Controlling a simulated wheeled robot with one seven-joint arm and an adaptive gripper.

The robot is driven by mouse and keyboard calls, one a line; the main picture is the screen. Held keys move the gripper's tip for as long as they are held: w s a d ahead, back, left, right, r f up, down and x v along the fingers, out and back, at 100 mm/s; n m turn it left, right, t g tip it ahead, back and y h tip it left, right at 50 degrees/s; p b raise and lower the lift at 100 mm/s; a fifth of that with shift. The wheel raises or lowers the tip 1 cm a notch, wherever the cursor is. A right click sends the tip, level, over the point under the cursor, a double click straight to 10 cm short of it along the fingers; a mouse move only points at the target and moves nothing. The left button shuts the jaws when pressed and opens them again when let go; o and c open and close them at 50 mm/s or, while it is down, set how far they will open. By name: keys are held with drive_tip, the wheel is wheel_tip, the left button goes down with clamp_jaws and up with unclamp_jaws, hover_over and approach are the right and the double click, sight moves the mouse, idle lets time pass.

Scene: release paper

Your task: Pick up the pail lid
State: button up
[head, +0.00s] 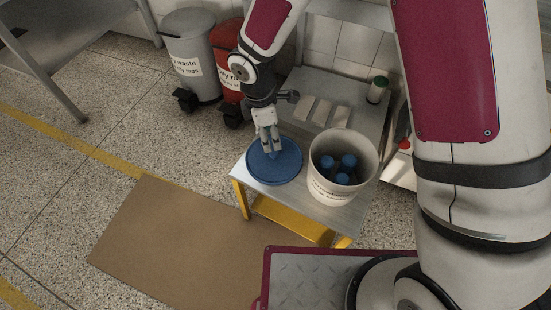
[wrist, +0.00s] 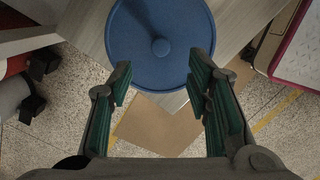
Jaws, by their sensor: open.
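The pail lid (head: 268,165) is a blue round disc with a small central knob, lying flat on the left part of a small metal-topped table (head: 296,192). It also fills the upper middle of the wrist view (wrist: 150,22), with its knob facing me. My gripper (head: 270,146) points down over the lid in the head view and partly covers its middle. In the wrist view my gripper (wrist: 160,88) has its green-padded fingers wide apart, with nothing between them. The knob lies beyond the fingertips. From these views I cannot tell whether the fingers touch the lid.
A white pail (head: 322,190) holding several blue-capped bottles stands right of the lid. Behind are a metal surface with pale strips (head: 322,113) and a green-topped container (head: 377,90). Grey (head: 191,50) and red (head: 228,62) bins stand back left. Brown cardboard (head: 160,240) lies on the floor.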

sight(274, 152)
drive_tip(key=f+b, duration=0.1)
drive_tip(key=f, duration=0.2)
drive_tip(key=f+b, duration=0.1)
drive_tip(key=f, duration=0.2)
drive_tip(key=d+f+b, duration=0.1)
drive_tip(key=f+b, duration=0.1)
drive_tip(key=f, duration=0.1)
drive_tip(key=shift+w, duration=0.1)
drive_tip(key=shift+r, duration=0.15)
drive_tip(key=shift+c, duration=0.2)
clamp_jaws()
